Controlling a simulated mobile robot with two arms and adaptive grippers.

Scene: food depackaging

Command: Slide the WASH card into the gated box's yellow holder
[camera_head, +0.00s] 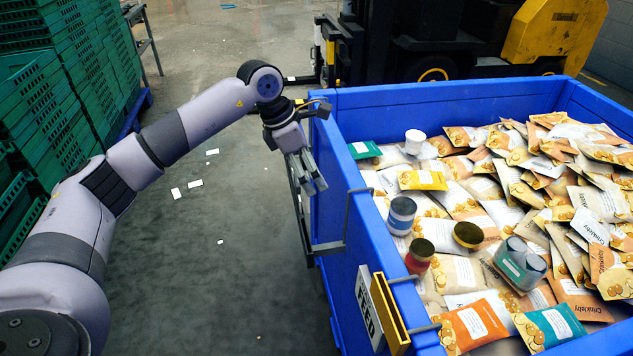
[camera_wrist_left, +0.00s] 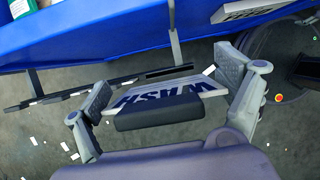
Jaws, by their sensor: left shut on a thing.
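My left gripper (camera_head: 312,180) is beside the outer left wall of the blue gated box (camera_head: 355,222), near its far end. In the left wrist view the WASH card (camera_wrist_left: 188,86), white with dark blue letters, is held between the two fingers of this gripper, its lettering upside down in the picture. In the head view the card cannot be made out. The yellow holder (camera_head: 391,314) is on the box's near left side, well apart from the gripper. A white FEED card (camera_head: 369,308) stands at the holder's outer face; whether it sits inside cannot be told. My right gripper is out of view.
The box is full of snack pouches (camera_head: 470,270), with several jars and tins on top. A grey metal bar (camera_head: 347,220) runs along the outer wall near my gripper. Green crates (camera_head: 60,90) are stacked at left. The floor between is open, with small white scraps.

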